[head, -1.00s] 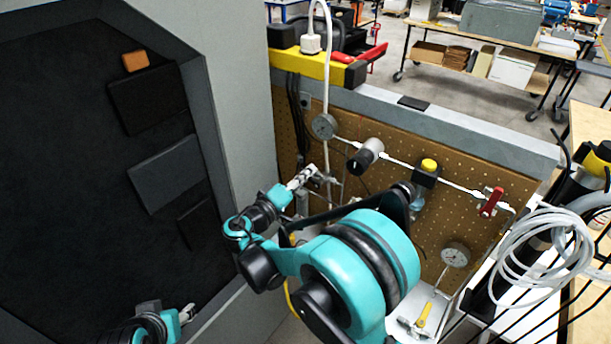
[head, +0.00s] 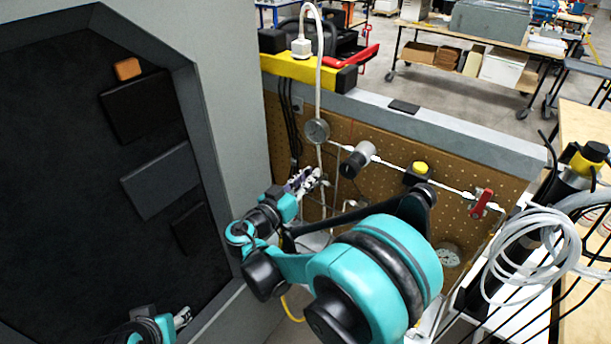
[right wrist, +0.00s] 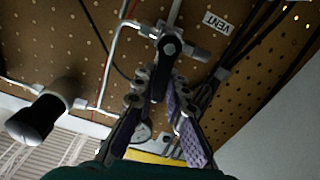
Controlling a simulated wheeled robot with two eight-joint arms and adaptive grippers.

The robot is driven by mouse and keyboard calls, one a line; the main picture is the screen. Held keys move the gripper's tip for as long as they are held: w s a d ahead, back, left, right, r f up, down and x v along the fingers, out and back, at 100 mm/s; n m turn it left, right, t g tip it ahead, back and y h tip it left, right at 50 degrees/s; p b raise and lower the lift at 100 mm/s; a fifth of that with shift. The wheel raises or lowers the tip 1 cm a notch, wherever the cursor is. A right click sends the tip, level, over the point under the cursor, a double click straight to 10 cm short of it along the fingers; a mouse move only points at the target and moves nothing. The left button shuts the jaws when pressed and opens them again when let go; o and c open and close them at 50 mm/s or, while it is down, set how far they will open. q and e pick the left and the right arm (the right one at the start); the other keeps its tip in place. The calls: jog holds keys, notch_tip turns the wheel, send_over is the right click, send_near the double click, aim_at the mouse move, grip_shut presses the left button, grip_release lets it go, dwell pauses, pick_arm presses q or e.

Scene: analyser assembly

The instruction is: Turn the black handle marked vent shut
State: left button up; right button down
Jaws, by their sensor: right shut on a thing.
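The black handle (right wrist: 168,62) sits on a silver valve fitting on the pegboard, just left of the white VENT label (right wrist: 215,22) in the right wrist view. It points down and slightly left there, between the fingers of my right gripper (right wrist: 162,88), which is shut on it. In the head view my right gripper (head: 305,180) is at the left part of the pegboard below the upper gauge; the handle is too small to make out there. My left gripper (head: 182,317) is at the lower left, away from the board; its jaws are too small to judge.
The pegboard (head: 385,140) carries an upper gauge (head: 317,130), a black-and-grey knob (head: 357,159), a yellow button (head: 421,168) and a red handle (head: 482,203). Coiled tubing (head: 530,255) is at right. A grey cabinet wall (head: 225,100) stands close on the left.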

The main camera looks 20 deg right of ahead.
jog(key=shift+s+d+m, duration=0.25)
jog(key=shift+s+m, duration=0.1)
jog(key=shift+m, duration=0.75)
jog(key=c, duration=1.5)
grip_release()
jog(key=shift+c, duration=0.2)
jog(key=v, duration=1.2)
jog(key=shift+d, duration=0.1)
